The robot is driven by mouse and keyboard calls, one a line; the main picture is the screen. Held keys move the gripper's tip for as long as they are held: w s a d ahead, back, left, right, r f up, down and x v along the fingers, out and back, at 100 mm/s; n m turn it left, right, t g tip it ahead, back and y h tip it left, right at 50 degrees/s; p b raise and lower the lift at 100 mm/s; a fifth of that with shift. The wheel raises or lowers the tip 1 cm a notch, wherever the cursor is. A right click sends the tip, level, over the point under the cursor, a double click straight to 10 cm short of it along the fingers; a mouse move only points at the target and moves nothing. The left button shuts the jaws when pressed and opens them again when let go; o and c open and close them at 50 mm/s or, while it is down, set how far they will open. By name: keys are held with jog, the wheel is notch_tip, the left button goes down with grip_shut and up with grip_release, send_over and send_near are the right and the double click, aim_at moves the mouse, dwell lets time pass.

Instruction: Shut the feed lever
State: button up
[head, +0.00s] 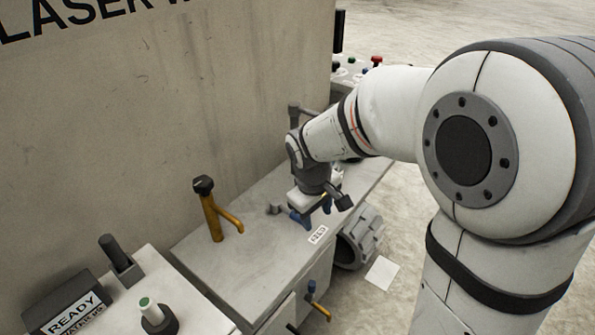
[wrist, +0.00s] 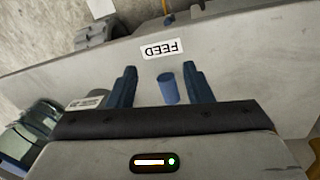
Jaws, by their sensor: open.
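The FEED label (head: 318,234) lies on the grey bench top near its front edge; it also shows upside down in the wrist view (wrist: 162,49). A short blue cylinder (wrist: 168,88), which looks like the feed lever's handle, stands just behind the label, between my fingers. My gripper (head: 313,219) is over the bench, pointing down. Its dark blue fingers are apart in the wrist view (wrist: 160,68), one on each side of the blue cylinder, closer to the right finger. No clear contact shows. In the head view my gripper hides the lever, and its base cannot be seen.
A yellow valve with a black knob (head: 211,212) stands on the bench to the left. A blue and yellow handle (head: 316,300) sticks out from the front. A READY panel (head: 72,311) and a green button (head: 152,309) are at lower left. A ribbed grey drum (head: 360,238) is at right.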

aim_at(291, 212)
jog(key=w+a+r+n+p, duration=0.2)
jog(key=w+a+r+p, duration=0.1)
jog(key=a, duration=0.1)
jog(key=f, duration=0.5)
jog(key=w+f+b, duration=0.1)
jog(key=f, duration=0.1)
jog(key=shift+d+f, duration=0.25)
jog(key=shift+f, duration=0.1)
jog(key=shift+c, duration=0.3)
grip_shut()
